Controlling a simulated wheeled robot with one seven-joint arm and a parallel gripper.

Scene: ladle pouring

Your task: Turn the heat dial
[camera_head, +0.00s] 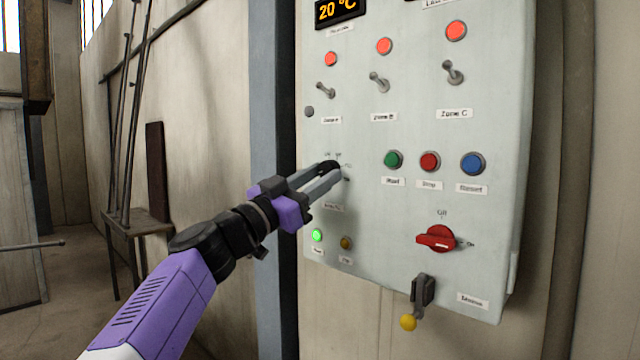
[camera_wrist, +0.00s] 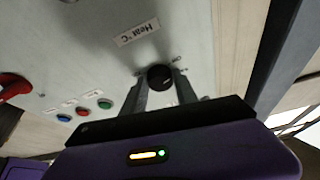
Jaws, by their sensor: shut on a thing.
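The heat dial is a round black knob on the pale control panel, partly hidden by my fingers in the head view (camera_head: 329,168). It also shows in the wrist view (camera_wrist: 159,77), with a label reading "Heat °C" beside it. My gripper (camera_head: 328,178) reaches the panel from the lower left. Its two grey fingers are shut on the dial, one on each side, as the wrist view shows (camera_wrist: 160,88). The display (camera_head: 338,10) at the top of the panel reads 20 °C.
Green (camera_head: 393,160), red (camera_head: 430,162) and blue (camera_head: 472,164) buttons sit right of the dial. Toggle switches (camera_head: 379,82) are above. A red rotary switch (camera_head: 436,238) and a yellow-tipped lever (camera_head: 409,322) are lower right. A green lamp (camera_head: 317,235) glows below the dial.

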